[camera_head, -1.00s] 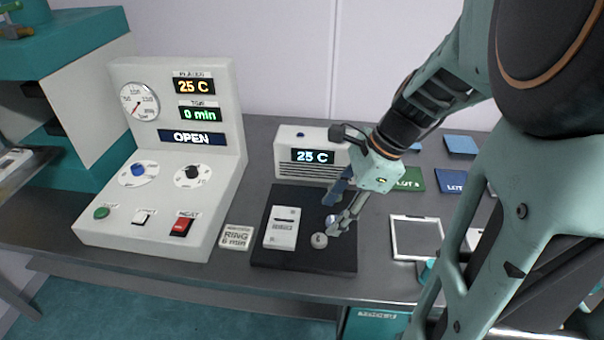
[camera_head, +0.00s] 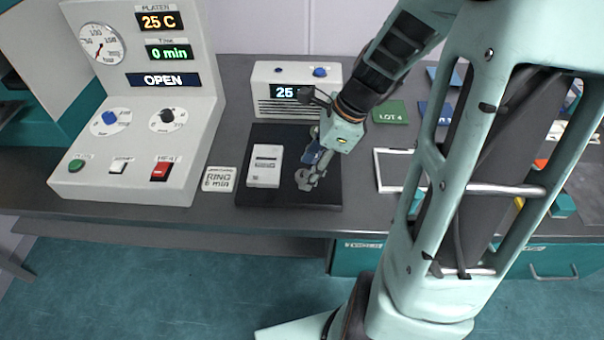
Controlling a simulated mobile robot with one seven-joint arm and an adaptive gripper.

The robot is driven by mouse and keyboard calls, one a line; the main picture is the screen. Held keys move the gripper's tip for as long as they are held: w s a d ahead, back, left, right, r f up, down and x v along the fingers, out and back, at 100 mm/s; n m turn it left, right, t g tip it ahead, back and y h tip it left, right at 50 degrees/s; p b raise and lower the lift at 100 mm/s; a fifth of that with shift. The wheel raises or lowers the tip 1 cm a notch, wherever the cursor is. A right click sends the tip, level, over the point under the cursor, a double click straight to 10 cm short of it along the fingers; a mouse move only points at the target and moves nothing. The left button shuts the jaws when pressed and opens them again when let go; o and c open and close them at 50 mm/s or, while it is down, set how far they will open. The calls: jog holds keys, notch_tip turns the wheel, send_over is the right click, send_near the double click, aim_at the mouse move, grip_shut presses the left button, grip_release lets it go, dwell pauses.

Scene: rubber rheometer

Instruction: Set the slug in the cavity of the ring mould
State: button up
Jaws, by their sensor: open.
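My gripper (camera_head: 309,177) is open, fingers pointing down, low over the right front part of a black mat (camera_head: 265,199) on the bench. A small round grey piece, which may be the slug, was on the mat here; the fingers now cover this spot, and I cannot clearly tell the piece from the fingertips. A flat white block (camera_head: 265,166) with a dark slot and print lies on the mat to the left of the gripper. I cannot make out the ring mould or its cavity for sure.
A white control console (camera_head: 130,170) reading OPEN, 25 C and 0 min stands at left. A RING 6 min card (camera_head: 219,179) lies beside the mat. A white box with a display (camera_head: 270,107) stands behind it. A pale frame (camera_head: 379,170) and lot cards (camera_head: 390,112) lie to the right.

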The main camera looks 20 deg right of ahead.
jog(key=shift+a+f, duration=0.2)
jog(key=shift+f, duration=0.3)
jog(key=c, duration=1.1)
jog(key=shift+o, duration=0.2)
jog(key=shift+r, duration=0.15)
